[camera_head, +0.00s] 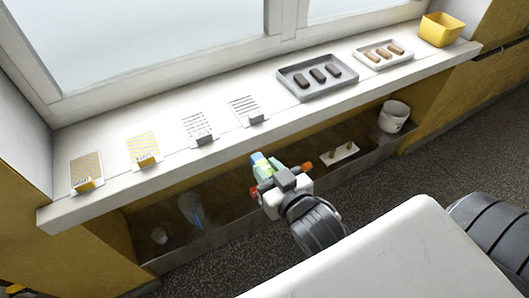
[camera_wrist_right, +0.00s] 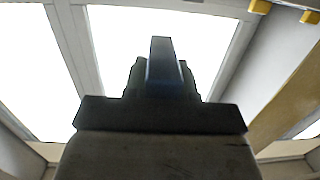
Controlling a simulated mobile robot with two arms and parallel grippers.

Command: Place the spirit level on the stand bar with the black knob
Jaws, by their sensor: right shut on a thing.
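My right gripper (camera_head: 268,178) is in the middle of the head view, in front of the window sill's front edge. It is shut on a small blue, pale green and yellow thing, which looks like the spirit level (camera_head: 262,163). The wrist view shows the gripper from behind, with a dark bluish upright block (camera_wrist_right: 160,70) between its dark fingers. The grip itself is partly hidden. I cannot make out a stand bar with a black knob. My left gripper is not in view.
Farther right are a grey tray (camera_head: 317,91) of dark bars, a white tray (camera_head: 407,58) of brown bars and a yellow bin (camera_head: 441,32). A white bucket (camera_head: 393,118) stands in the trough below.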

